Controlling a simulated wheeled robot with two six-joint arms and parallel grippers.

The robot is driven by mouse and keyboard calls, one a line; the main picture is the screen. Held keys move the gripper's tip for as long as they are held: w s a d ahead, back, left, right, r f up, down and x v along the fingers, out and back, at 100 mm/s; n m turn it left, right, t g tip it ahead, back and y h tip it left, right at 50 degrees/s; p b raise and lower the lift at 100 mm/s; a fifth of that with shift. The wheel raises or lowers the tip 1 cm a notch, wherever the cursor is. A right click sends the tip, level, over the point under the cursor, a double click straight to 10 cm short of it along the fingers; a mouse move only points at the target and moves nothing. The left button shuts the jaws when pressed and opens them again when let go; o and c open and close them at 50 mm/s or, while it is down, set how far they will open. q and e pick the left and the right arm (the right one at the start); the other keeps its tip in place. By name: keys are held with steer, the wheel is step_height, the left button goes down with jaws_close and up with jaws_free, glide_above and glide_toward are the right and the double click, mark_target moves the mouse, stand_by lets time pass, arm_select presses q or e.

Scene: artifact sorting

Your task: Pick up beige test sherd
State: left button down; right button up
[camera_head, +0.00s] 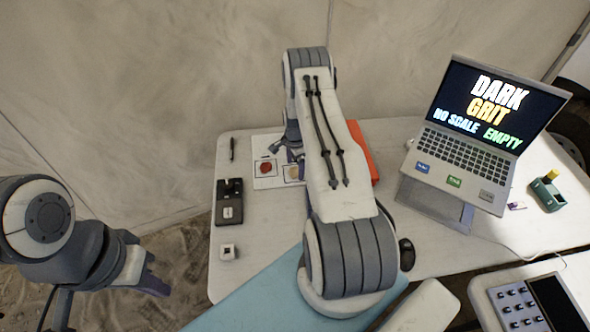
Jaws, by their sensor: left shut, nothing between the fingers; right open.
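A white card (262,181) lies on the table with a red round piece (266,168) on it. A beige patch (291,174), which may be the beige test sherd, shows on the card to the right of the red piece, partly hidden by my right arm. My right gripper (291,152) is over the card close to the beige patch, open; its fingers are small and partly hidden. I cannot tell whether it touches anything. My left gripper (154,285) is shut and empty, off the table at the lower left.
A laptop (462,137) on a stand reads "DARK GRIT NO SCALE EMPTY". A black device (229,203), small white block (228,252) and pen (232,149) lie at the table's left. An orange item (362,150), blue mat (255,300) and mouse (406,254) flank my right arm.

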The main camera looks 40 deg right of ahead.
steer(key=shift+f, duration=0.45)
steer(key=c, duration=1.4)
steer(key=shift+r, duration=0.2)
